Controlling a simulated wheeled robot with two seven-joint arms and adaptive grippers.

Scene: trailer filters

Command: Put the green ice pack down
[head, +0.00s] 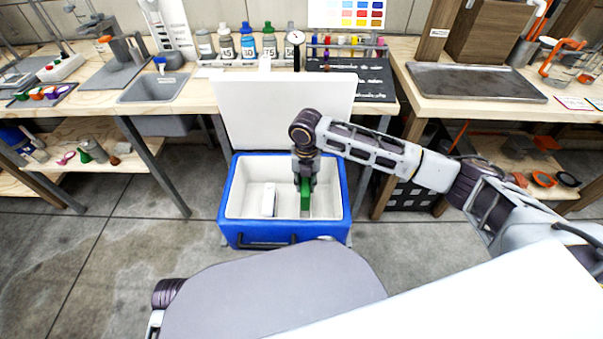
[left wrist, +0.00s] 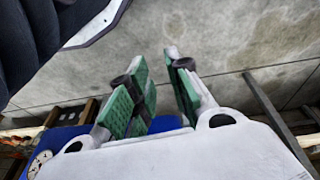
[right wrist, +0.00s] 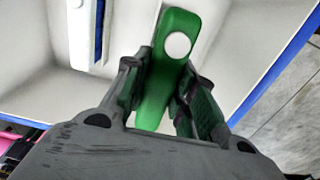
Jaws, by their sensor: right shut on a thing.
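The green ice pack (head: 305,200) is upright inside the blue cooler (head: 234,222). My right gripper (head: 305,182) reaches down into the cooler and is shut on the pack's upper end. In the right wrist view the green pack (right wrist: 163,75), with a white round spot, sits between the two fingers. Whether its lower end touches the cooler floor I cannot tell. My left gripper (left wrist: 160,100) shows in the left wrist view with its green-padded fingers apart and nothing between them.
A white block (head: 268,200) stands in the cooler left of the pack. The cooler's white lid (head: 283,110) stands open behind it. Workbenches line the back, with a grey sink (head: 153,88), several bottles (head: 248,42) and a metal tray (head: 475,82). Concrete floor left of the cooler is clear.

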